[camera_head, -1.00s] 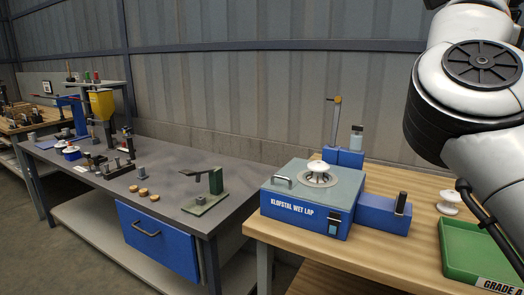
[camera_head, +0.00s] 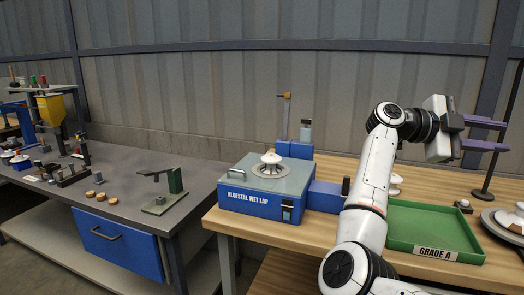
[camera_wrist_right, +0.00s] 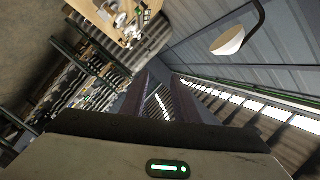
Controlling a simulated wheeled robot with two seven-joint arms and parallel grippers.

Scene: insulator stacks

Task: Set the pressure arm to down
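The blue wet lap machine (camera_head: 262,206) stands on the wooden bench, with a white insulator (camera_head: 270,162) on its round plate. A thin post with an orange tip (camera_head: 286,98), seemingly the pressure arm, stands upright behind the plate. My right gripper (camera_head: 508,136) is at the right of the head view, over the back of the bench and well to the right of the machine. Its two purple fingers are apart with nothing between them. They also show in the right wrist view (camera_wrist_right: 160,95), which looks away from the machine. My left gripper is not in view.
A green tray marked Grade A (camera_head: 436,252) lies right of the machine, with a white insulator (camera_head: 394,186) partly behind my right arm. A dark stand (camera_head: 496,130) and round plate (camera_head: 508,222) are at the far right. A grey bench (camera_head: 105,180) with tools stands left.

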